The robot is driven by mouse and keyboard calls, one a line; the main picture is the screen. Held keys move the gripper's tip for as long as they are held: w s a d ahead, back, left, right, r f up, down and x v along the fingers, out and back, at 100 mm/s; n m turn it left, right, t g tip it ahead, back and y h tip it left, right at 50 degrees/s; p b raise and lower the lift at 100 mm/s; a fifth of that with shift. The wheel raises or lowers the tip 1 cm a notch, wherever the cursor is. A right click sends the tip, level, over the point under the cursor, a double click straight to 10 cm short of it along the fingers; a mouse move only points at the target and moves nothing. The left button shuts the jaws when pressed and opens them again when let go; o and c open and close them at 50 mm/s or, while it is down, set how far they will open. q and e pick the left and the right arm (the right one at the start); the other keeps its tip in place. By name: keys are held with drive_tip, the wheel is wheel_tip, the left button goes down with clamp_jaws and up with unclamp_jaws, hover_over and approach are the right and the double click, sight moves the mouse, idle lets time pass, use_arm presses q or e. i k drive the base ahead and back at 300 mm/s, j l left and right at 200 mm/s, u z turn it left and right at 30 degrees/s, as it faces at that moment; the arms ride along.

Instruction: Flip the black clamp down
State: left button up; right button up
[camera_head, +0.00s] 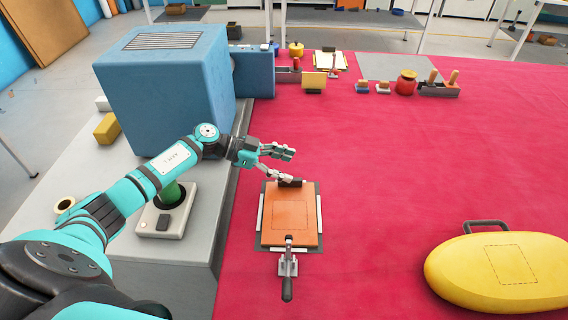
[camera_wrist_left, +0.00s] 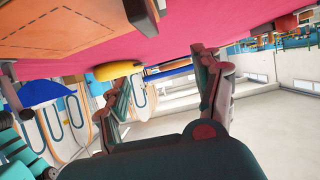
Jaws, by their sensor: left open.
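An orange board (camera_head: 291,216) lies flat on a dark plate on the red table; it also shows at the upper left in the left wrist view (camera_wrist_left: 60,28). A metal clamp with a black handle (camera_head: 287,270) sits at its near edge, the handle pointing toward me. A black block-like piece (camera_head: 290,183), perhaps another clamp, stands at the far edge; a dark piece also shows by the board in the left wrist view (camera_wrist_left: 141,14). My left gripper (camera_head: 292,165) is open and empty, just beyond and above this far piece. I cannot tell whether they touch. My right gripper is not in view.
A large blue box (camera_head: 175,90) and a grey bench with a green-topped device (camera_head: 168,208) stand at the left. A yellow inflatable board (camera_head: 495,272) lies at the right. Tools and a red pot (camera_head: 405,84) line the back. The table's middle is clear.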

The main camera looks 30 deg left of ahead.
sight(286, 289)
drive_tip(key=k, duration=1.5)
